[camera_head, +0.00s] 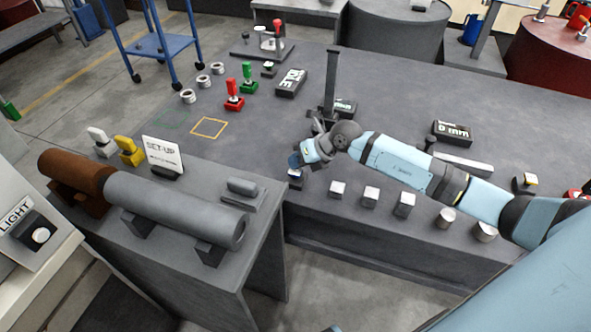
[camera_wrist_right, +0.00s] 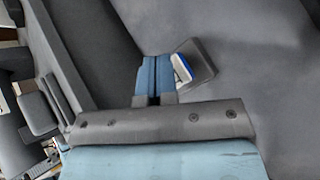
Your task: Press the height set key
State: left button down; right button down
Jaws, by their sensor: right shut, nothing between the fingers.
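My right gripper (camera_head: 294,160) reaches in from the right over the front edge of the dark table. Its blue fingers (camera_wrist_right: 155,76) are shut together with nothing between them. A small key with a white and blue top (camera_wrist_right: 183,68) sits on a dark square base, just beside the fingertips in the wrist view. In the head view this key (camera_head: 295,174) is directly below the gripper and partly hidden by it. I cannot read a label on it or tell whether the fingers touch it. My left gripper is not in view.
Pale-topped blocks, the nearest a white-topped block (camera_head: 337,189), line the table's front edge to the right. A dark upright post (camera_head: 330,85) stands behind the gripper. A bench with a long grey cylinder (camera_head: 175,208) and a set-up sign (camera_head: 162,155) is at left.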

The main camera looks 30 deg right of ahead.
jog(key=shift+f, duration=0.45)
jog(key=shift+r, duration=0.1)
dwell(0.4)
jog(key=shift+r+p, duration=0.75)
jog(key=shift+r, duration=0.2)
